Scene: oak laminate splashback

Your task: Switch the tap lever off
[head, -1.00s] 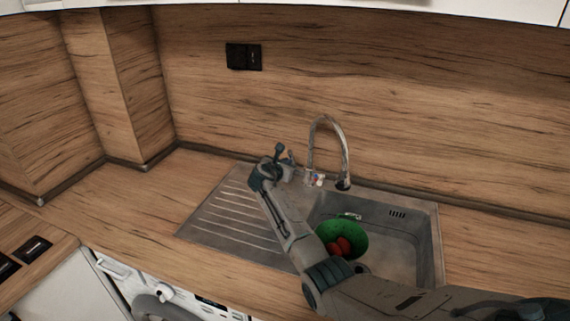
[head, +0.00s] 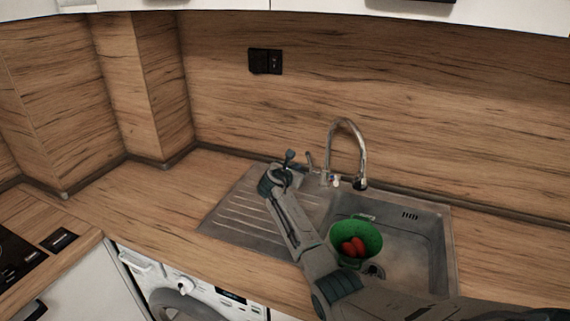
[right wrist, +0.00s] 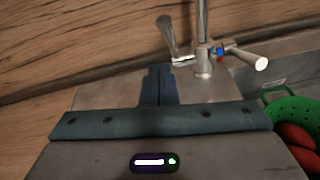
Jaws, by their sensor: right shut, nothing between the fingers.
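The chrome tap (head: 346,128) stands behind the sink, with a tall curved spout; its base shows in the right wrist view (right wrist: 203,62). An upright, flattened lever (right wrist: 167,36) rises left of the spout and tilts left; it shows small in the head view (head: 310,161). A second short handle (right wrist: 248,58), beside a red and blue mark, points right. My right gripper (head: 288,176) is left of the tap, over the drainer side. Its fingers (right wrist: 157,84) are shut and empty, apart from the lever in the picture and just below it. My left gripper is out of view.
A green colander (head: 357,240) with red items sits in the sink basin (head: 412,240), right of my forearm. The ribbed drainer (head: 240,215) is bare. A wooden wall with a black socket (head: 265,61) stands close behind the tap. The counter at left is clear.

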